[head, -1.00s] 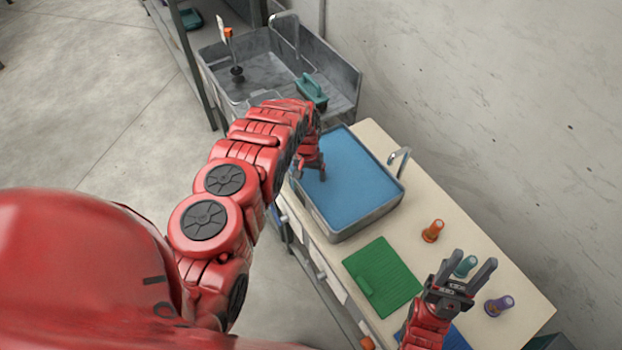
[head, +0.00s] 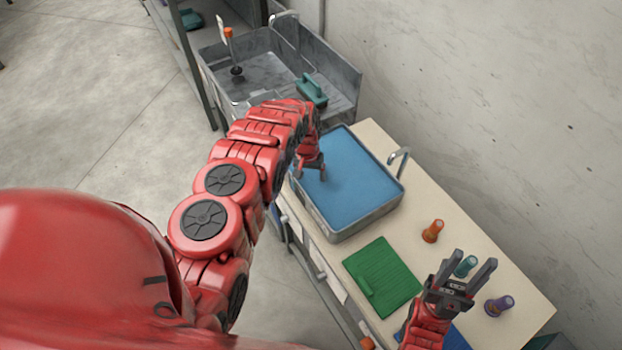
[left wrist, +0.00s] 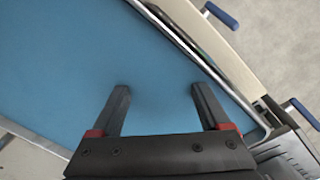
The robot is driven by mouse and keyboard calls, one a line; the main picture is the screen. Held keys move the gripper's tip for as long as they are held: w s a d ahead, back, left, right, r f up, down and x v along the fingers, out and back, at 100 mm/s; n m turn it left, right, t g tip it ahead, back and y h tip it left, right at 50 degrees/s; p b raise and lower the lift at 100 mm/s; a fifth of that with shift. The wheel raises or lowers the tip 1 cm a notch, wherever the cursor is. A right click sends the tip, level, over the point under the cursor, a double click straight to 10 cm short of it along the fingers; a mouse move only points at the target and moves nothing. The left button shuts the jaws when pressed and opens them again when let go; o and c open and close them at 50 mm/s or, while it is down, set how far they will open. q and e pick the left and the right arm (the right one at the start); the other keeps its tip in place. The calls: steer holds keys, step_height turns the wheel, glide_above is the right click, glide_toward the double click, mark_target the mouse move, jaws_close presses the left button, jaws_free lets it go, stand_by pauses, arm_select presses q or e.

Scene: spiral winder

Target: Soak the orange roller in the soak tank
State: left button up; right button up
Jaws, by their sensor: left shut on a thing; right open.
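The soak tank (head: 350,185) is a grey metal basin full of flat blue liquid, set in the bench. My left gripper (head: 312,174) points down into its near left part. In the left wrist view its two fingers (left wrist: 163,98) stand apart over the blue, with their tips at or under the surface. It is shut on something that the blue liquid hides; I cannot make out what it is. No orange roller shows clearly; a small orange upright piece (head: 433,231) stands on the bench right of the tank. My right gripper (head: 468,268) is open and empty above the bench's right part.
A teal piece (head: 467,265) and a purple piece (head: 499,305) stand near my right gripper. A green ribbed mat (head: 385,275) lies in front of the tank. A tap (head: 399,160) rises at its back right. A grey sink (head: 265,75) with a teal brush (head: 312,90) stands behind.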

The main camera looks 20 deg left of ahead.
arm_select(q)
steer(key=shift+r, duration=0.1)
step_height(320, 180, up, 12)
steer(key=p, duration=0.4)
steer(key=shift+f+p, duration=0.2)
steer(key=shift+p, duration=0.1)
stand_by(0.3)
stand_by(0.4)
steer(key=shift+r+b, duration=0.25)
steer(key=shift+b, duration=0.6)
step_height(320, 180, down, 12)
steer(key=b, duration=0.5)
steer(key=shift+f, duration=0.1)
